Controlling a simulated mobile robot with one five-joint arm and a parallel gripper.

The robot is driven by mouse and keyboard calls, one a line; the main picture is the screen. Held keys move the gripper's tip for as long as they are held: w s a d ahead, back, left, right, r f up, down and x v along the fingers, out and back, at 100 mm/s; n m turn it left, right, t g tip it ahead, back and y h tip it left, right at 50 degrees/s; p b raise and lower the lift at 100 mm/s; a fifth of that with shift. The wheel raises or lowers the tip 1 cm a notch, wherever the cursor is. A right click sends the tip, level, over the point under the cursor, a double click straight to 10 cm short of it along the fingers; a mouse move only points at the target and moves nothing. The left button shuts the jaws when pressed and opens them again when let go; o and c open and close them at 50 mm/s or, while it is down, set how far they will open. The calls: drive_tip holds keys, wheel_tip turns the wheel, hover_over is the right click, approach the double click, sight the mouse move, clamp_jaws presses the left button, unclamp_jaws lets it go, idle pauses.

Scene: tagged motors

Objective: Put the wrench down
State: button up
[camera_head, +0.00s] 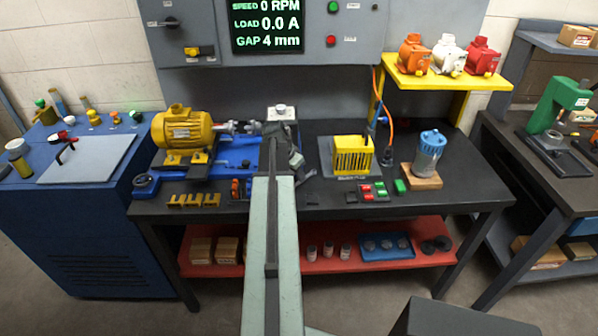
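My arm reaches forward over the middle of the dark workbench (330,200). My gripper (297,160) is at its far end, low over the bench, between the yellow motor and the yellow slotted guard. The arm hides much of it, and I cannot tell whether its fingers are open or shut. A small dark grey shape (309,174) shows just beside the gripper at the lower right. It may be the wrench or part of the gripper; I cannot tell which. No wrench can be clearly made out elsewhere.
A yellow motor (184,130) sits on a blue base at the left. A yellow slotted guard (353,154), red and green blocks (374,190) and a blue-grey motor (429,150) on a wooden block stand at the right. Bare bench lies in front of them.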

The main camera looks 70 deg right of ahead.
drive_tip(key=p+v, duration=0.7)
drive_tip(key=v, duration=0.2)
